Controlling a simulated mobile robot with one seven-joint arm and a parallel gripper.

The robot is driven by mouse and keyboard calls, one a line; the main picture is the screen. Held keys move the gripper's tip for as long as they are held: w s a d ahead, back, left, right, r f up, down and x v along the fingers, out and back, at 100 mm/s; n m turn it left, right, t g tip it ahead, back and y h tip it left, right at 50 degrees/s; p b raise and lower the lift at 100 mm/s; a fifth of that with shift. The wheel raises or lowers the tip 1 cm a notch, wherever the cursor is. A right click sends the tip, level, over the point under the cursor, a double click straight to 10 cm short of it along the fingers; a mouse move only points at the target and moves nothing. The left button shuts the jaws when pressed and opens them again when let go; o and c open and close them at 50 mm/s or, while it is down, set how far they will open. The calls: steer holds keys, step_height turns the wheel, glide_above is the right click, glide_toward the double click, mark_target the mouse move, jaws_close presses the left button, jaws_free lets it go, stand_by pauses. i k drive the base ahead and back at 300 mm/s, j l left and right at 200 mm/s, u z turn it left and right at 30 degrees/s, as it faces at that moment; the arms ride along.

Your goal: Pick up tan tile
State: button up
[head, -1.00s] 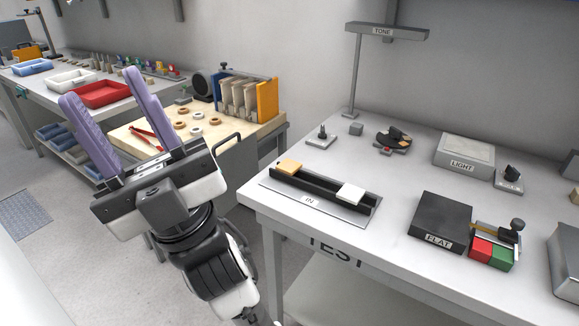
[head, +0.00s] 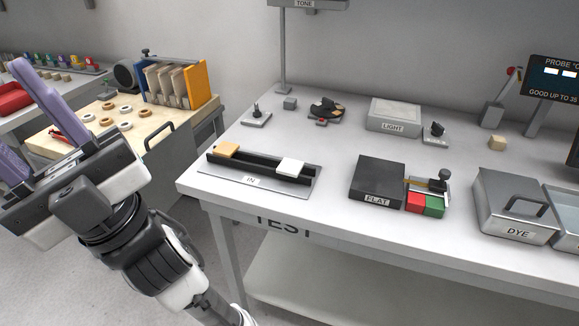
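A tan tile (head: 228,150) rests at the left end of the black rack (head: 258,167) on the tray labelled IN, on the white TEST bench. A white tile (head: 290,167) sits toward the right end of the same rack. My gripper (head: 20,112) is at the left of the head view, well left of the rack and apart from it. Its two purple fingers are spread wide with nothing visible between them. Part of the left finger is cut off by the picture edge.
On the bench stand a black FLAT block (head: 377,178), a grey LIGHT box (head: 394,115), a DYE container (head: 515,205) and a tall TONE stand (head: 283,55). A wooden-topped table (head: 105,125) lies left. The bench front by the IN tray is clear.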

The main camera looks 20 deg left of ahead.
mark_target(227, 150)
steer(key=i+l, duration=0.2)
steer(key=i+l+u, duration=0.1)
steer(key=u, duration=0.3)
steer(key=i+l+u, duration=0.1)
steer(key=u, duration=1.25)
steer(key=i+l, duration=0.2)
steer(key=i, duration=0.25)
